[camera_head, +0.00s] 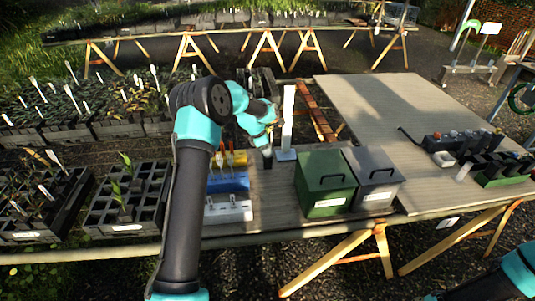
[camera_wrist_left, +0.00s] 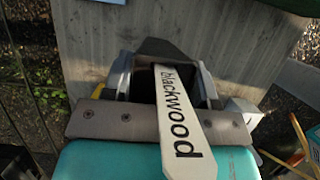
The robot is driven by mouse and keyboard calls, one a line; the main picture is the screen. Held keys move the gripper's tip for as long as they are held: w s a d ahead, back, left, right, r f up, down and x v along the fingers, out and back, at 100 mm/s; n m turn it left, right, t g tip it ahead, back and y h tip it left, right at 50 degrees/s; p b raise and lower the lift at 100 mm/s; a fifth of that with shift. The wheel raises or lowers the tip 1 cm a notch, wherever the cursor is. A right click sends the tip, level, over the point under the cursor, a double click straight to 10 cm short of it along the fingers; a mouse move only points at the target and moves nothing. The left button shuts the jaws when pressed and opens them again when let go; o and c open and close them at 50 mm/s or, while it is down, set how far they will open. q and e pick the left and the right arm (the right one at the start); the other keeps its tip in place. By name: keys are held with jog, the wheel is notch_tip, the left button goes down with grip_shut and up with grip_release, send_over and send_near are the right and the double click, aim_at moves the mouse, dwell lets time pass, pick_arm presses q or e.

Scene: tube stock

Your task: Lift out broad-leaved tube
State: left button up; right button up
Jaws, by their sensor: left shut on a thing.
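My left gripper (camera_head: 267,143) is over the wooden bench, just left of a white upright post. It is shut on a dark tube (camera_head: 267,158), and I cannot tell whether the tube touches the bench. In the left wrist view, the jaws (camera_wrist_left: 163,82) close around the dark tube (camera_wrist_left: 144,82), which carries a white label (camera_wrist_left: 181,125) reading "blackwood". No leaves show there. A black cell tray (camera_head: 128,227) on the left holds a few broad green-leaved plants (camera_head: 117,194). My right gripper is out of view.
The white post (camera_head: 288,115) stands close to my left gripper. Green (camera_head: 325,204) and grey (camera_head: 374,197) lidded boxes stand to the right. Blue (camera_head: 228,182) and white (camera_head: 228,212) racks stand front left. The right board (camera_head: 400,110) has free room.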

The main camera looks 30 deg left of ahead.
pick_arm(q)
jog(key=s+d+r, duration=0.1)
jog(key=s+d, duration=0.7)
jog(key=s, duration=0.5)
jog(key=shift+s+d+r, duration=0.2)
jog(key=shift+s+r, duration=0.15)
jog(key=shift+r, duration=0.05)
